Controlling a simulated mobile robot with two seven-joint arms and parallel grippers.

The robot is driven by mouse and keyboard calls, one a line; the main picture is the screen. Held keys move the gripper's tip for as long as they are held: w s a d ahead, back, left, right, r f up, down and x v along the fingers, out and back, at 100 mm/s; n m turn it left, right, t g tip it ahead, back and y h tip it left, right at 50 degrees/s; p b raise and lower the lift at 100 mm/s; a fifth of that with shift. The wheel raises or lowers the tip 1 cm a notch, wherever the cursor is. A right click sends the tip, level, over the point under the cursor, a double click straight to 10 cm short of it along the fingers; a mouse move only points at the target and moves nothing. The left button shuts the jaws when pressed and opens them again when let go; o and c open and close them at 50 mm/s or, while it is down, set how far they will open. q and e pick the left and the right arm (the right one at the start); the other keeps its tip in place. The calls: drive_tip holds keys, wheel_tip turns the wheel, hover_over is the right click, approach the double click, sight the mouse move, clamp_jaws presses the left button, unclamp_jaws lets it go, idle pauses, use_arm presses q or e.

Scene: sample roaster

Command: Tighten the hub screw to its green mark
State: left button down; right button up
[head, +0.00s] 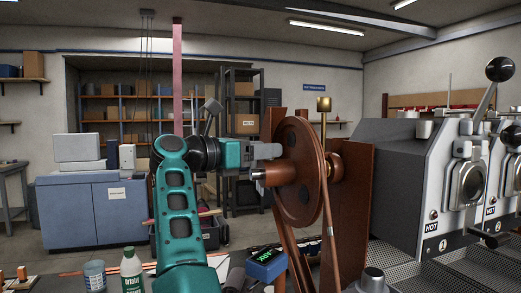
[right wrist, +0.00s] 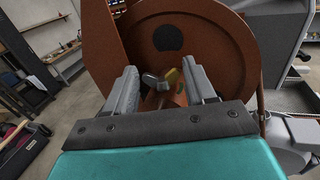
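A large rust-brown pulley wheel (head: 302,150) stands upright on a brown frame, and its hub carries a grey metal stub (head: 257,174) facing my arm. My right gripper (head: 274,153) is at the wheel's left side. In the right wrist view its two grey fingers (right wrist: 158,74) are apart, with the screw head between them and visible gaps on both sides. My left gripper is not in view.
A belt (head: 328,225) runs down from the wheel.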

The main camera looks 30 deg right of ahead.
drive_tip(key=c, duration=0.6)
drive_tip(key=shift+w+r+m+g+p, duration=0.2)
drive_tip(key=shift+m+g+p, duration=0.3)
drive_tip(key=shift+g, duration=0.3)
drive_tip(key=shift+w+f+m+g, duration=0.15)
drive_tip(key=shift+m+g, duration=0.65)
drive_tip(key=shift+g, duration=0.7)
drive_tip(key=o, duration=1)
drive_tip(key=shift+o, duration=0.2)
